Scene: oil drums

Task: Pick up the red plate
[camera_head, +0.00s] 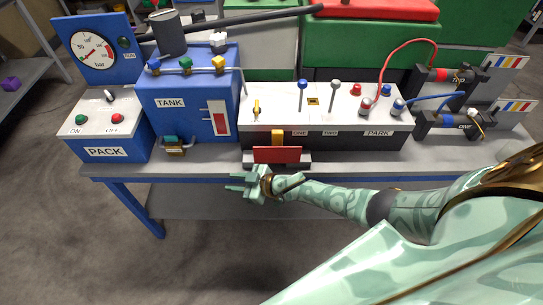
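The red plate (278,155) stands upright at the front of the grey and black console, in a low grey holder (304,160) on the bench's front edge. A yellow block (277,138) sits just behind its top edge. My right gripper (236,185) is in front of the bench, just below and left of the plate in the picture. Its fingers point left and are spread apart, with nothing seen between them. It looks apart from the plate, though the depth gap is hard to judge. My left gripper is not in view.
Bare floor (90,240) lies in front at left.

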